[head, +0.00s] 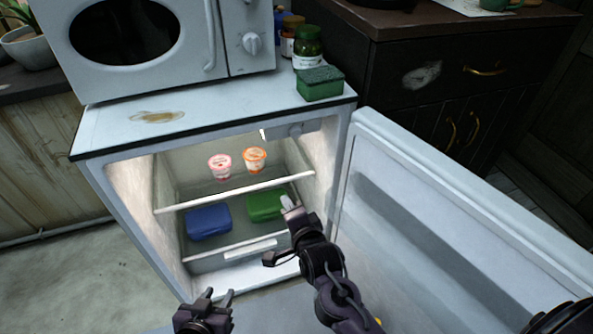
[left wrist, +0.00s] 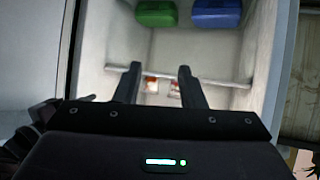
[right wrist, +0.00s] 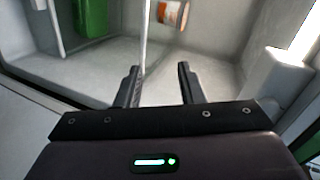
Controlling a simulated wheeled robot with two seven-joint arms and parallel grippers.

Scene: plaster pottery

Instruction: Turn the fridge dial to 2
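The fridge (head: 130,235) stands open. In the right wrist view a pale rounded housing (right wrist: 288,72), likely the dial's, shows at the right edge, beside a bright light. My right gripper (head: 289,207) reaches into the fridge opening, below and apart from the dial. In its wrist view the fingers (right wrist: 157,85) are apart and empty. My left gripper (head: 219,294) is low in front of the fridge, open and empty; its fingers also show in its wrist view (left wrist: 160,88).
A pink cup (head: 220,166) and an orange cup (head: 255,159) stand on the upper shelf (head: 235,192). A blue box (head: 208,222) and a green box (head: 266,205) lie below. The open door (head: 440,210) bounds the right side.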

